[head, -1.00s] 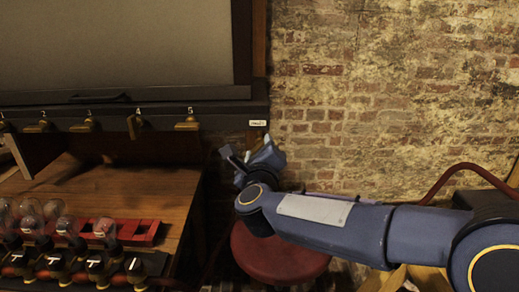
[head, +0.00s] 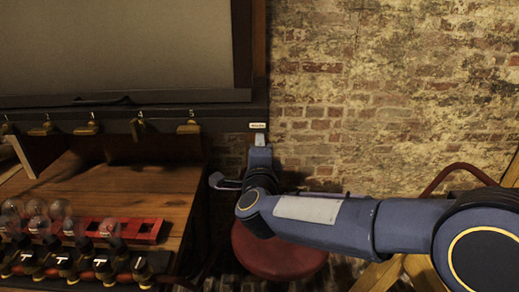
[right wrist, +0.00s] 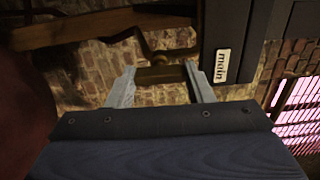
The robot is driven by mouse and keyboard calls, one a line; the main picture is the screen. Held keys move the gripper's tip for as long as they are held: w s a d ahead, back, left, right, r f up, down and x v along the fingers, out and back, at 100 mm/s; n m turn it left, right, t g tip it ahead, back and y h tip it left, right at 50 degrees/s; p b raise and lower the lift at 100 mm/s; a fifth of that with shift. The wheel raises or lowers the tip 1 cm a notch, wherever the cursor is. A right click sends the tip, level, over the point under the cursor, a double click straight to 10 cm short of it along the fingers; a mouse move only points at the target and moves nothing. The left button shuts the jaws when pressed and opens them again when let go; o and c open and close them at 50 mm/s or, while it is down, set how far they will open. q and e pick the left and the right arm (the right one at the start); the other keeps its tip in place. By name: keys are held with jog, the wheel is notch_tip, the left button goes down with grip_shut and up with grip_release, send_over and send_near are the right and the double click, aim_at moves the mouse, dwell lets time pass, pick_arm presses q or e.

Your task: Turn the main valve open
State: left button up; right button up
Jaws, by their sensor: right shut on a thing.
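The main valve's brass handle (right wrist: 160,75) sits between my fingers in the right wrist view, beside a white label reading "main" (right wrist: 222,65). My right gripper (right wrist: 160,68) is shut on this handle, one finger on each side of it. In the head view my right gripper (head: 260,140) points up just below the small white label (head: 258,125) at the ledge's right end, and hides the handle. My left gripper is in no view.
Several brass valves, such as one (head: 188,127), line the dark ledge (head: 220,112) to the left. A red stool (head: 275,255) stands below my arm, before the brick wall (head: 370,90).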

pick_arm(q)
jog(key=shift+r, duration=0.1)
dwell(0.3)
pick_arm(e)
jog(key=o, duration=0.9)
jog(key=shift+o, duration=0.5)
jog(key=shift+r, duration=0.1)
